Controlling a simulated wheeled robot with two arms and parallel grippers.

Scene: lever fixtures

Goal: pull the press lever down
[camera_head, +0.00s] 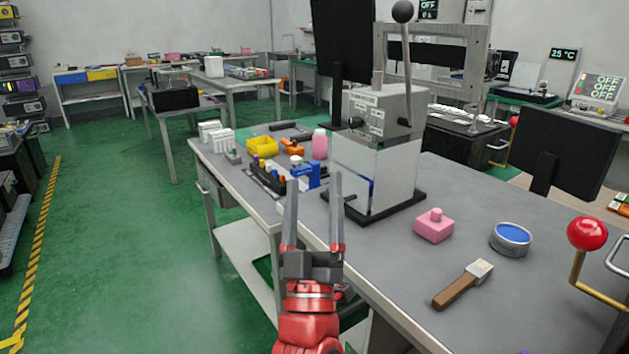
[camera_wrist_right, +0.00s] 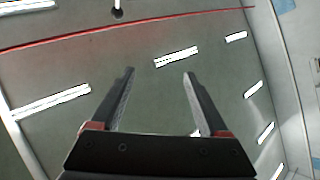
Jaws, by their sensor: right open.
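The press (camera_head: 375,150) is a grey and white box on a dark base plate on the workbench. Its lever (camera_head: 407,65) is a thin metal rod standing nearly upright from the press's right side, topped by a black ball knob (camera_head: 403,11). My right gripper (camera_head: 311,182) is open and empty, fingers pointing up, in front and to the left of the press in the picture, apart from the lever. In the right wrist view the open fingers (camera_wrist_right: 158,73) face the ceiling. A small dark knob (camera_wrist_right: 117,12) at the top edge may be the lever's. My left gripper is not in view.
On the workbench (camera_head: 390,265) are a pink block (camera_head: 434,225), a round blue-topped tin (camera_head: 510,239), a brush (camera_head: 463,284) and a red ball handle (camera_head: 587,233). A blue tool (camera_head: 307,176) and yellow bin (camera_head: 262,147) lie left of the press. A dark monitor (camera_head: 563,150) stands right.

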